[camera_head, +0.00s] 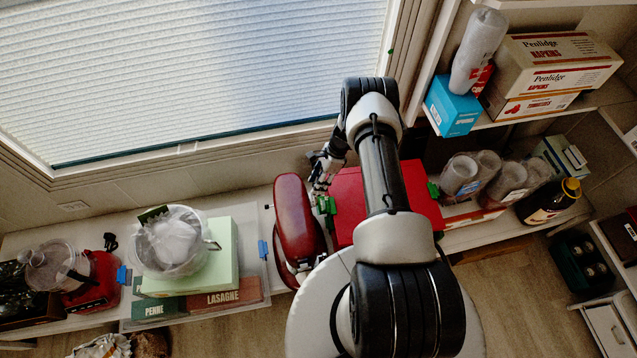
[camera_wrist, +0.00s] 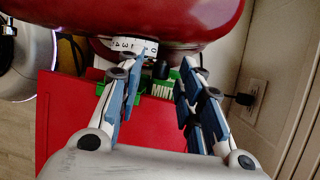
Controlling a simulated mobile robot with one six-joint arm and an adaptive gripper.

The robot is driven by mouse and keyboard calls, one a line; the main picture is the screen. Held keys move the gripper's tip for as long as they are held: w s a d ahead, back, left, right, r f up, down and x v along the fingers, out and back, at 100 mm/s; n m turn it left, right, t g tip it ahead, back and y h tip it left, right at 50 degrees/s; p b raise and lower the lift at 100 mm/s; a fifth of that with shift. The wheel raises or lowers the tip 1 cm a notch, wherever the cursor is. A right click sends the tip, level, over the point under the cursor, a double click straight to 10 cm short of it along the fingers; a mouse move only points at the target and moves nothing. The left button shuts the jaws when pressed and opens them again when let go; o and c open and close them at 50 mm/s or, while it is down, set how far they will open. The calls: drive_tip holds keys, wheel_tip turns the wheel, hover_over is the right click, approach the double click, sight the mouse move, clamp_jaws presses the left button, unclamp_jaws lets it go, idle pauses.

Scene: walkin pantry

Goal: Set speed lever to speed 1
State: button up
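A red stand mixer (camera_head: 298,218) stands on the shelf below the window; its rounded red head (camera_wrist: 150,18) fills the top of the wrist view. A white speed dial (camera_wrist: 132,45) with small dark numbers sits under the head. A small dark knob, seemingly the speed lever (camera_wrist: 161,69), shows beside the dial, between my fingers; its exact setting cannot be read. My gripper (camera_wrist: 152,72) is open, with one finger on either side of the knob and a visible gap around it. In the head view my gripper (camera_head: 325,172) is beside the mixer head, partly hidden.
A red box (camera_head: 345,195) lies right beside the mixer, below my gripper. The wall with an outlet (camera_wrist: 255,98) is close on the right. A mint-green box (camera_head: 228,255) stands left of the mixer.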

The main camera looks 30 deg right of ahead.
clamp_jaws()
idle(0.5)
